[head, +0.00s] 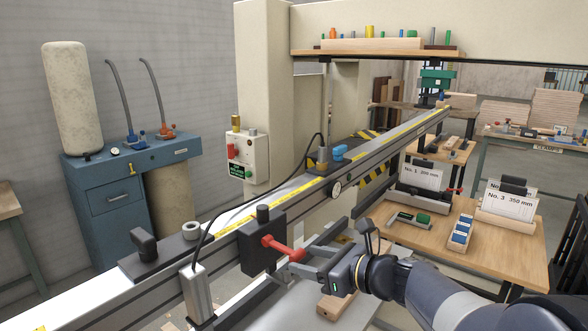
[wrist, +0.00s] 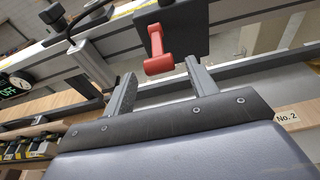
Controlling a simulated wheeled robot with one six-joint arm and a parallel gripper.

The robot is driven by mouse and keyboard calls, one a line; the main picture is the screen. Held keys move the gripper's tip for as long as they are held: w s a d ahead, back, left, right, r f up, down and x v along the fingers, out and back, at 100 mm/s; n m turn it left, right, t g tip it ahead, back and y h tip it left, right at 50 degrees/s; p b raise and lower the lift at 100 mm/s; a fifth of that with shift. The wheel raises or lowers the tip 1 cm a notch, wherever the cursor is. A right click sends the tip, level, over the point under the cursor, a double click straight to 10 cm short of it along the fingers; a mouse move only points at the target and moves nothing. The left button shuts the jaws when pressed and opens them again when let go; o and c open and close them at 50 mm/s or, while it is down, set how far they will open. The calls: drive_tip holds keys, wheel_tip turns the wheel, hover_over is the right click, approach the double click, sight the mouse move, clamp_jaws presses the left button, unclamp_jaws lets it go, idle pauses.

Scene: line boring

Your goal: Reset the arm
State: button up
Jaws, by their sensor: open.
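My gripper (head: 304,264) reaches in from the lower right in the head view, with its fingers pointing left toward the machine rail. In the wrist view my gripper (wrist: 163,85) shows two grey fingers spread apart with nothing between them. A red handle (head: 284,248) on a black block (head: 262,240) is just beyond the fingertips. In the wrist view the red handle (wrist: 157,52) hangs ahead of the gap between the fingers, and it looks apart from them.
The long rail (head: 350,172) with a yellow scale runs diagonally across. A grey cylinder unit (head: 197,292) with a cable stands left of the gripper. A wooden table (head: 500,250) with labelled card holders is at the right. A blue cabinet (head: 105,195) stands at the left wall.

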drive_tip(key=shift+w+a+f, duration=0.1)
drive_tip(key=shift+w+a, duration=0.05)
drive_tip(key=shift+a, duration=0.05)
drive_tip(key=shift+d, duration=0.1)
drive_tip(key=p+v, duration=0.3)
drive_tip(key=v, duration=0.5)
drive_tip(key=b+x, duration=0.3)
drive_tip(key=x, duration=0.5)
drive_tip(key=shift+w+a+f, duration=0.1)
drive_tip(key=shift+a+f, duration=0.1)
drive_tip(key=shift+a, duration=0.15)
wheel_tip(320, 180, down, 6)
drive_tip(key=w+a+b, duration=0.2)
drive_tip(key=b, duration=0.3)
drive_tip(key=shift+a+r, duration=0.15)
drive_tip(key=shift+a, duration=0.1)
